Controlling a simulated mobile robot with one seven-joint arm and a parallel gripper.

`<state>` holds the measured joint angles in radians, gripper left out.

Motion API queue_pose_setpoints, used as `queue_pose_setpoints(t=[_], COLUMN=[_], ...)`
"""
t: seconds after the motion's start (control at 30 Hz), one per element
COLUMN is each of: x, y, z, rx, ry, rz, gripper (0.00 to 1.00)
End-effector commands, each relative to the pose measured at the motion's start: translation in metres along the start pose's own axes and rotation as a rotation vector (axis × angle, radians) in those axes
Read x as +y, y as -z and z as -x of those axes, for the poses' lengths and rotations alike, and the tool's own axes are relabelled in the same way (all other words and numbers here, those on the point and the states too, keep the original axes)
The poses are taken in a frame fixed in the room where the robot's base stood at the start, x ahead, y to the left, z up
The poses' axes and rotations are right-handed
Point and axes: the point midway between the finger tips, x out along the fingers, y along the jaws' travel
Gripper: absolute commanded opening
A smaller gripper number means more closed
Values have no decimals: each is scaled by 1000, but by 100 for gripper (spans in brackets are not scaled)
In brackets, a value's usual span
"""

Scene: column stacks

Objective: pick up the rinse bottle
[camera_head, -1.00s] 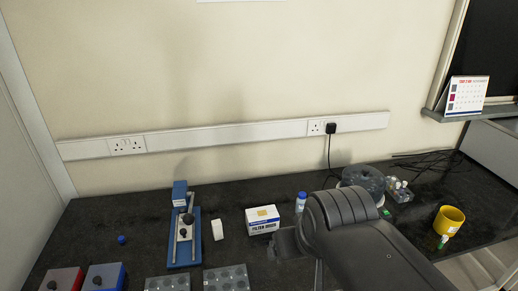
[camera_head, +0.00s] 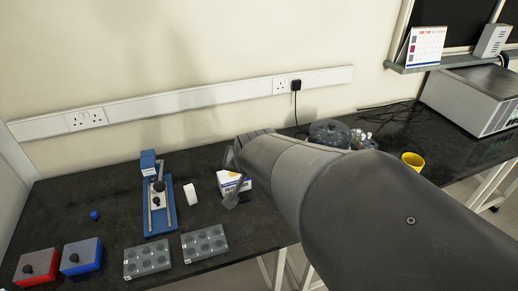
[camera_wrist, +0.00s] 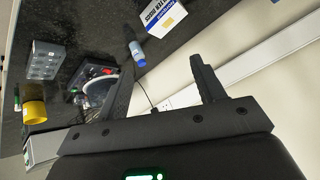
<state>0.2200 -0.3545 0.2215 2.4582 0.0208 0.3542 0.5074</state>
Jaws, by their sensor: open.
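A small pale bottle with a blue cap (camera_wrist: 137,52), the only bottle of this kind I see, is on the dark bench in the wrist view, near the filter box. I take it as the rinse bottle; its label is too small to read. In the head view my arm hides it. My gripper (camera_wrist: 163,65) is open and empty, its two fingers apart. The bottle appears beyond the left fingertip, not between the fingers. In the head view my gripper (camera_head: 233,178) shows in front of the filter box.
The filter box (camera_head: 229,184) is beside the bottle. A yellow cup (camera_head: 413,161), a coiled clear object (camera_head: 330,133) and a grey rack (camera_wrist: 45,62) are nearby. A blue stand (camera_head: 158,200), two well plates (camera_head: 204,243) and red and blue boxes (camera_head: 80,257) occupy the left.

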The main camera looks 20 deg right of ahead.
Motion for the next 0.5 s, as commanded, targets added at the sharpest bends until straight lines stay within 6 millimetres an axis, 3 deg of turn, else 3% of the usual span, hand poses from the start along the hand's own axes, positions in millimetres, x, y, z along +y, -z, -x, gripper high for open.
queue_pose_setpoints(t=[0.03, 0.2, 0.5], x=[-2, -12, -22], y=[5, 20, 38], z=[-18, -72, -154], rx=[8, 57, 104], ry=[7, 72, 248], rz=[-59, -283, -741], gripper=[63, 63, 63])
